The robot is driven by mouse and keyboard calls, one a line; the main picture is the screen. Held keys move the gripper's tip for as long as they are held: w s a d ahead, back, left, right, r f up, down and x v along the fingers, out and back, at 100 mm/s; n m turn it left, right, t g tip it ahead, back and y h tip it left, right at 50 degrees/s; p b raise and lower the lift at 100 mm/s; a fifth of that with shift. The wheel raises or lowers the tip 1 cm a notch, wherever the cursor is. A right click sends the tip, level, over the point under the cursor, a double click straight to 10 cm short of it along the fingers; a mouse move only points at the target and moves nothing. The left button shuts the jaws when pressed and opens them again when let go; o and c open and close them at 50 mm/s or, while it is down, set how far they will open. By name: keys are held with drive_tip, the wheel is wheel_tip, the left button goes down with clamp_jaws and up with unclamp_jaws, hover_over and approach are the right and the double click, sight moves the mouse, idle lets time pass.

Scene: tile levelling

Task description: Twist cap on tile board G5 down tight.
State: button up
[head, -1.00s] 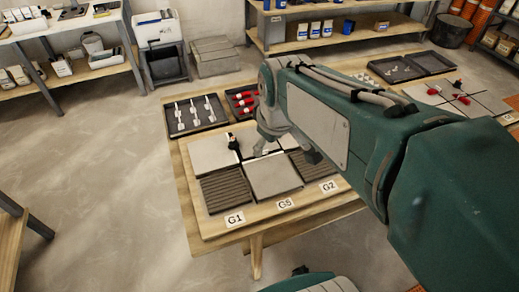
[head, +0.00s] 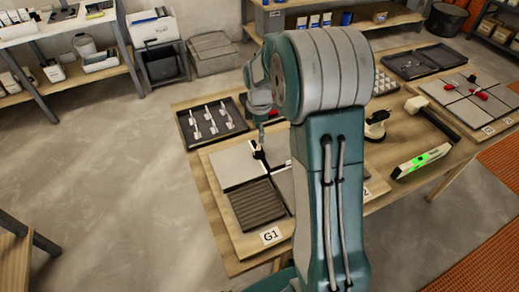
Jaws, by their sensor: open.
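The tile board (head: 228,216) lies on the wooden table, with a plain grey tile and a dark ribbed tile on its left half. Its G1 label shows at the front; my arm covers the middle front, where the G5 label was seen. A small black cap-like piece (head: 258,153) stands upright at the joint by the plain tile's right back corner. My gripper (head: 262,130) shows only as a thin grey part under my wrist, just above this piece. It is open; its fingers are mostly hidden, and I cannot tell whether it touches the piece.
A dark tray (head: 236,133) of several white clips lies behind the board. A green-lit level (head: 421,160) and a black-and-white hand tool (head: 376,124) lie right of my arm. Another board (head: 476,98) with red pieces is at far right. Open floor lies left.

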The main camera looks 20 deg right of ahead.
sight(258, 147)
drive_tip(key=f, duration=0.8)
drive_tip(key=shift+a+f, duration=0.2)
drive_tip(key=shift+d+f, duration=0.1)
drive_tip(key=shift+f, duration=0.2)
drive_tip(key=shift+a, duration=0.2)
drive_tip(key=c, duration=0.3)
clamp_jaws()
